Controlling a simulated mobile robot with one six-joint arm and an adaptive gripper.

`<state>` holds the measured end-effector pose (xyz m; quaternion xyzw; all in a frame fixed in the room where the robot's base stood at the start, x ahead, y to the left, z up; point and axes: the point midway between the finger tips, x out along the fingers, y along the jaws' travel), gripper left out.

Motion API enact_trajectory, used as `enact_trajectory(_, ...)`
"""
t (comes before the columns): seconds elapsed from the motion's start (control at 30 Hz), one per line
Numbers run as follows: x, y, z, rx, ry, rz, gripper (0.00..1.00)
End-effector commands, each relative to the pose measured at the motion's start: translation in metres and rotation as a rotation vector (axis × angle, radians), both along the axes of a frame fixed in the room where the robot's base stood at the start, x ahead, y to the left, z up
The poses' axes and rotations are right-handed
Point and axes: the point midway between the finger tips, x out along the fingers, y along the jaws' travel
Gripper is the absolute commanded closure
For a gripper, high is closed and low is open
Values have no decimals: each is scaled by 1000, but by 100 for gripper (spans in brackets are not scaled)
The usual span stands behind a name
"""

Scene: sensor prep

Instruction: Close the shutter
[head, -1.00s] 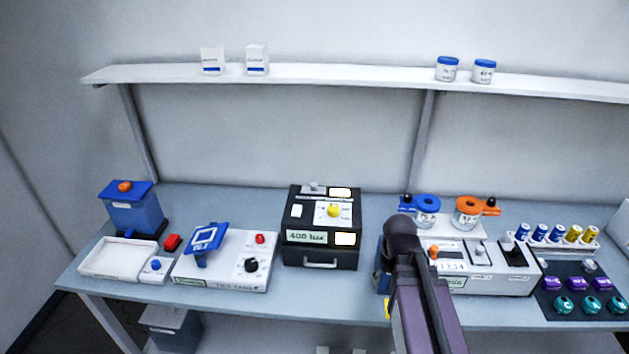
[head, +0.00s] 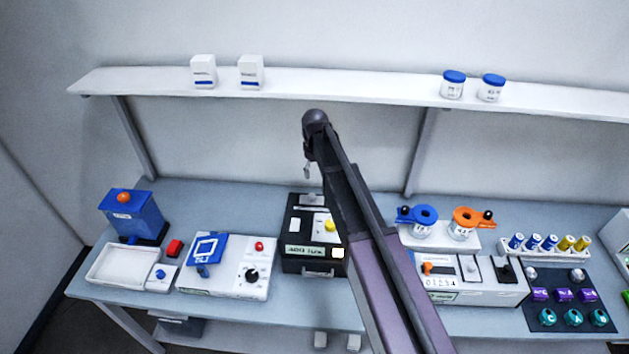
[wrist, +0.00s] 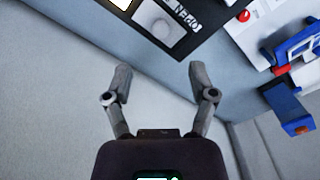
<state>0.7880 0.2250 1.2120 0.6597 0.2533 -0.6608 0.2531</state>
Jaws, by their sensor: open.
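The black box (head: 292,265) with a "400 lux" display stands mid-bench, partly hidden behind my arm in the head view. Its top carries a grey part (head: 312,200) at the back, a white part and a yellow knob (head: 330,226). In the wrist view, a white panel with a grey piece (wrist: 160,22) and an upside-down "OPEN" label (wrist: 187,17) shows at the top edge; this is probably the shutter. My gripper (wrist: 160,67) is open and empty, its fingers apart and clear of the panel. In the head view it hangs above the back of the box.
A white device with a blue tilted frame (head: 207,248) stands left of the box. A white switch unit (head: 470,290) and blue and orange ring holders (head: 424,215) stand right. A shelf (head: 350,88) with small boxes and jars runs above the bench.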

Motion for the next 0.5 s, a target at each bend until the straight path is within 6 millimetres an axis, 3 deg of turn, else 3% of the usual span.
enact_trajectory(0.13, 8, 11, 8, 0, 0, 28, 27)
enact_trajectory(0.5, 9, 10, 6, 0, 0, 27, 27)
